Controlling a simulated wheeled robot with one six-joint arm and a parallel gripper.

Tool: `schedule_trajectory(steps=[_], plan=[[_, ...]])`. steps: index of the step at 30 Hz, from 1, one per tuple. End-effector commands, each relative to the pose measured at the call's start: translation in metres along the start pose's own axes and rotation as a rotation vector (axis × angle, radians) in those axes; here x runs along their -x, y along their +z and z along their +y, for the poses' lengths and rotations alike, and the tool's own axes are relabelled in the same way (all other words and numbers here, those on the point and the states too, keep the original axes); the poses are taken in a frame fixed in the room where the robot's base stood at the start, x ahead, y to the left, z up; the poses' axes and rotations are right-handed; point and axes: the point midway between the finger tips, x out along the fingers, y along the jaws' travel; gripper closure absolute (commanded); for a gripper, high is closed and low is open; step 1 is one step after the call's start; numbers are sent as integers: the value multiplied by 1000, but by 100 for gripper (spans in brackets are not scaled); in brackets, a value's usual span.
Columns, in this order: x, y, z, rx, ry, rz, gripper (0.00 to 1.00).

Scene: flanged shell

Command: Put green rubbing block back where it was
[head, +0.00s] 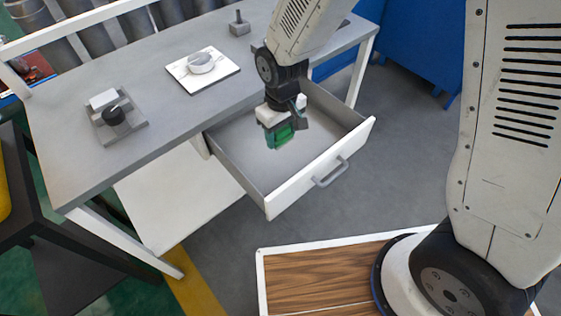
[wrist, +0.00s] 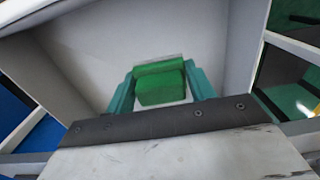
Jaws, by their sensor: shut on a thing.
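The green rubbing block (head: 283,137) is held in my gripper (head: 280,132), over the open drawer (head: 233,167) of the grey table. In the wrist view the green block (wrist: 160,83) sits between the two teal fingers of my gripper (wrist: 160,90), which are shut on it. The pale drawer floor (wrist: 90,35) shows beyond the block. The block appears above the floor; I cannot tell the exact gap. The drawer looks empty apart from the gripper and block reaching over it.
On the table top (head: 165,110) stand a white plate with a round flanged part (head: 201,63), a grey fixture with a black knob (head: 114,115) and a small grey block with a peg (head: 239,25). The drawer front (head: 300,178) with its handle juts out into free floor.

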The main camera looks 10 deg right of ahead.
Motion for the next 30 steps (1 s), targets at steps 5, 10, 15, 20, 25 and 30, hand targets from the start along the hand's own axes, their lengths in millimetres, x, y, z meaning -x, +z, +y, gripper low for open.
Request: schedule_trajectory(steps=[5, 10, 15, 20, 25, 30], plan=[[-31, 4, -5, 12, -1, -7, 71], [-54, 3, -4, 11, 0, -4, 71], [-73, 3, -4, 10, 0, -5, 71], [-95, 3, -4, 10, 0, -4, 71], [-98, 2, -4, 9, 0, 0, 71], [-99, 2, -4, 10, 0, 0, 71]])
